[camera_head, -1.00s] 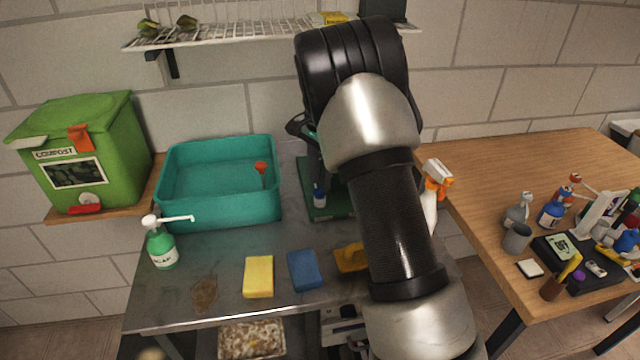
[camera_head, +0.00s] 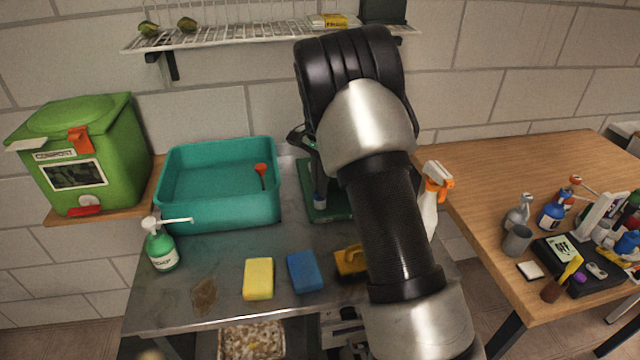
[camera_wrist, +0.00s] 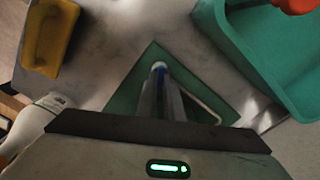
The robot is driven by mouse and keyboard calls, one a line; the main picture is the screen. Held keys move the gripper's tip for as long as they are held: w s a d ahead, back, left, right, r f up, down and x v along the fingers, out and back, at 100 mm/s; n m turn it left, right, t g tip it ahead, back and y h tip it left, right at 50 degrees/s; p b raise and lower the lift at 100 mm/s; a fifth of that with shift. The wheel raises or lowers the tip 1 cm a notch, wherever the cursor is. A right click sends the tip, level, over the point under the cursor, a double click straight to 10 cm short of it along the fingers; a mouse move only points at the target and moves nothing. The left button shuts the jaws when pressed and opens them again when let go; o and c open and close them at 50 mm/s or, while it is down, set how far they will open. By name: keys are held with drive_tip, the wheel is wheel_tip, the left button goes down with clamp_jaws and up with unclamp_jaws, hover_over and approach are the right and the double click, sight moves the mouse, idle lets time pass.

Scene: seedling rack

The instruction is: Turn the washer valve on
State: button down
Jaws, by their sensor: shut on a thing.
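The washer stands on a square green base (camera_head: 314,207) on the metal table, just right of the teal basin; its upper part is mostly hidden behind my arm. A white and blue piece (camera_head: 320,199) sits low on it, and also shows in the wrist view (camera_wrist: 159,70). My gripper (camera_wrist: 164,100) is over the green base, its narrow fingers close together and shut on a part of the washer. The valve in the grip is hardly visible from above. In the head view, my arm covers most of the gripper.
The teal basin (camera_head: 219,216) stands close left of the washer. A white spray bottle (camera_head: 429,205) stands to the right. A wire shelf (camera_head: 235,32) hangs above.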

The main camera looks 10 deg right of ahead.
drive_tip(key=n+p, duration=0.1)
drive_tip(key=n, duration=0.4)
drive_tip(key=shift+n, duration=0.3)
drive_tip(key=n+p, duration=0.1)
drive_tip(key=n, duration=0.5)
drive_tip(key=shift+n, duration=0.3)
idle(0.3)
drive_tip(key=c, duration=1.9)
unclamp_jaws()
drive_tip(key=shift+o, duration=0.2)
wheel_tip(320, 180, up, 18)
drive_tip(key=p, duration=0.1)
drive_tip(key=shift+f+p, duration=0.25)
drive_tip(key=shift+p, duration=0.05)
